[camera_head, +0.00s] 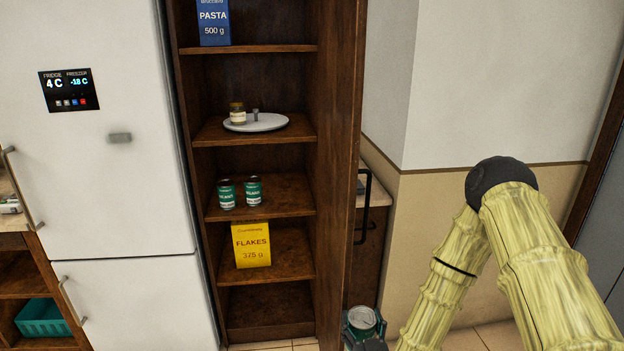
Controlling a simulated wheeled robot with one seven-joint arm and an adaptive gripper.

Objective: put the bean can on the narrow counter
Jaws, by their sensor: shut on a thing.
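My gripper (364,333) is low in the picture, just right of the shelving's foot. It is shut on a can, taken as the bean can (362,317), with its silver lid facing up. Its label is not readable, and the gripper hides most of its side. The narrow counter (378,192) has a pale top and a dark wooden front with a black handle. It stands right of the shelving, above and beyond my gripper, partly hidden by the shelving's side panel.
The tall shelving (342,180) holds two green cans (240,192), a yellow flakes box (251,245), a plate (268,122) with a small jar and a blue pasta box (213,22). A fridge (120,150) stands left. A grey object sits at the counter's left.

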